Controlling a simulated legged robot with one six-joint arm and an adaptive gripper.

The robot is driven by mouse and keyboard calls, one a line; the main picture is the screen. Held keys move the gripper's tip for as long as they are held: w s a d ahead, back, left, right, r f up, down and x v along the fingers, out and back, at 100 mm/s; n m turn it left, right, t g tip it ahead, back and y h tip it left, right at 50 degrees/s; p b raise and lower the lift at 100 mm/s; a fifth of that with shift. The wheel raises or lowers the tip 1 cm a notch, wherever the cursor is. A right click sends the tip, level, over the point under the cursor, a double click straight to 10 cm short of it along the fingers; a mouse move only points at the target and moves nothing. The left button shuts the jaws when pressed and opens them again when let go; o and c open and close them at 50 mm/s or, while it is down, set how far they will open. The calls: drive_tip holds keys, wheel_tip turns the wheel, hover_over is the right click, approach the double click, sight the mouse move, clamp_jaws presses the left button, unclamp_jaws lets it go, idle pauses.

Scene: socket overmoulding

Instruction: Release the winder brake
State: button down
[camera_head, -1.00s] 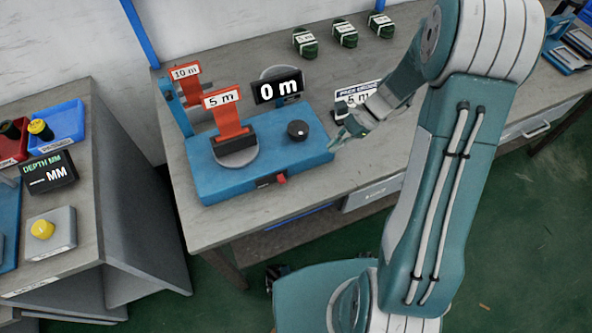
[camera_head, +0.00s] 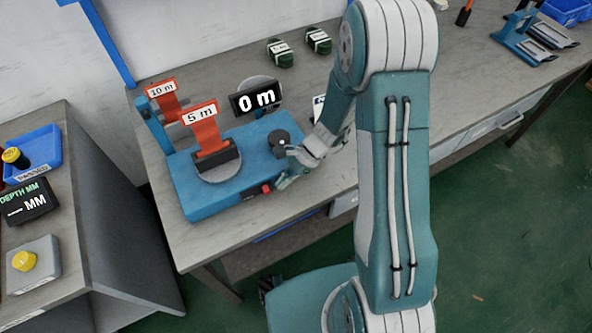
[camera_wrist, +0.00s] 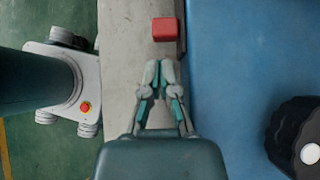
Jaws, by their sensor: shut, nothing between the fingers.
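The winder (camera_head: 198,201) is a blue box on the grey bench, with a black knob (camera_head: 279,141) on top and a small red block (camera_head: 266,188) on its front face. Which part is the brake is not labelled in view. In the wrist view the red block (camera_wrist: 165,29) sticks out beside the blue winder (camera_wrist: 230,70), over the bench. My gripper (camera_head: 281,183) is shut and empty in front of the winder, just right of the red block. In the wrist view its fingertips (camera_wrist: 160,68) point at the block, a short gap apart. The black knob (camera_wrist: 290,135) lies to their right.
A display (camera_head: 255,98) reads 0 m behind the winder. Orange plates marked 5 m (camera_head: 207,130) and 10 m (camera_head: 164,101) stand upright. Green coils (camera_head: 281,53) lie at the back. A side table (camera_head: 85,220) holds a yellow button.

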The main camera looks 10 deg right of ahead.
sight(266, 190)
drive_tip(key=shift+s+a, duration=0.15)
drive_tip(key=shift+a, duration=0.5)
drive_tip(key=shift+s+a, duration=0.25)
drive_tip(key=shift+a, duration=0.5)
drive_tip(key=shift+s+a, duration=0.2)
drive_tip(key=shift+a, duration=0.6)
drive_tip(key=shift+s+a, duration=0.25)
drive_tip(key=shift+a, duration=0.5)
drive_tip(key=shift+d, duration=0.1)
